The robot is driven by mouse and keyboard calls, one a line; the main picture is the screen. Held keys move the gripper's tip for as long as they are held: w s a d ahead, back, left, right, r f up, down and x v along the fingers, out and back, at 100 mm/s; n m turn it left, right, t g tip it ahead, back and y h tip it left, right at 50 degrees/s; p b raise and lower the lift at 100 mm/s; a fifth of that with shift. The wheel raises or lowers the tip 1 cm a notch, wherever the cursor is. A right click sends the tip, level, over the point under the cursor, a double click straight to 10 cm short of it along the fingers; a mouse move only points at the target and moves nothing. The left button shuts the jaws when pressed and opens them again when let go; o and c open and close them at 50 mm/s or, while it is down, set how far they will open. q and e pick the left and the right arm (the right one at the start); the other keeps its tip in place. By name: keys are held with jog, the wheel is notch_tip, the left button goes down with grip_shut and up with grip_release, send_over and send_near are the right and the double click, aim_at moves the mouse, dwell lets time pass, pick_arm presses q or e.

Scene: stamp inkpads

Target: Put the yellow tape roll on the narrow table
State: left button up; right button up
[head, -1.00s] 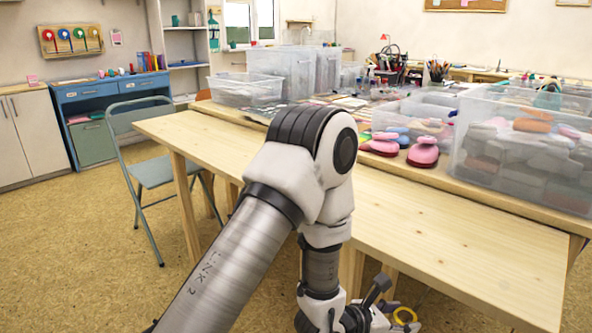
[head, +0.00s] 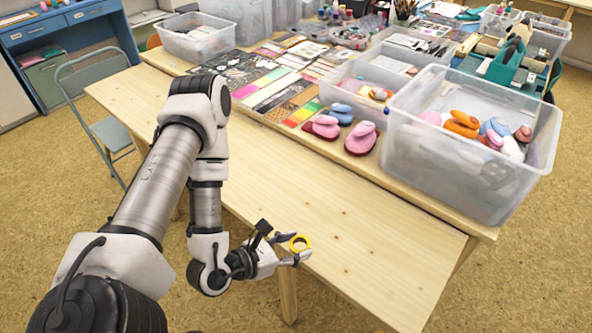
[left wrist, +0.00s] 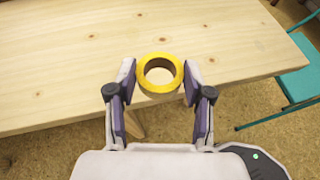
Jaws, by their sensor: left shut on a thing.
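The yellow tape roll (head: 307,240) is a ring held between the fingers of my left gripper (head: 301,252) in the head view. In the left wrist view the roll (left wrist: 160,90) sits between the two fingertips of the gripper (left wrist: 158,82), which is shut on it. The narrow table (head: 365,250) is a long light-wood top in front of the bigger table. The roll overlaps the narrow table's front edge in the head view, and the table top (left wrist: 60,65) shows behind it in the left wrist view. Its exact height over the top is hard to tell. My right gripper is out of view.
The narrow table top is bare. Behind it, the bigger table holds pink and blue stamps (head: 361,138), a large clear bin (head: 450,165) and several colour sheets (head: 265,90). A folding chair (head: 103,125) stands at the left end.

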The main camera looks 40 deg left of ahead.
pick_arm(q)
jog(key=w+a+b, duration=0.1)
jog(key=b, duration=0.2)
jog(key=w+a+f+b, duration=0.1)
jog(key=w+a+b, duration=0.1)
jog(key=b, duration=0.1)
jog(key=shift+w+a+f, duration=0.1)
jog(key=shift+f, duration=0.05)
jog(key=shift+w+a+r+p, duration=0.35)
jog(key=shift+w+p, duration=0.2)
jog(key=shift+w, duration=0.1)
jog(key=shift+w+a+r+p, duration=0.2)
jog(key=shift+w+a+p, duration=0.1)
jog(key=shift+w+p, duration=0.3)
send_over(295, 213)
jog(key=shift+s+d+f, duration=0.25)
jog(key=shift+s+f, duration=0.15)
jog(key=shift+f, duration=0.1)
jog(key=f, duration=0.3)
jog(key=shift+w+a+f, duration=0.15)
jog(key=shift+w+a, duration=0.1)
jog(key=shift+w, duration=0.1)
jog(key=shift+f, duration=0.3)
jog(key=shift+b, duration=0.3)
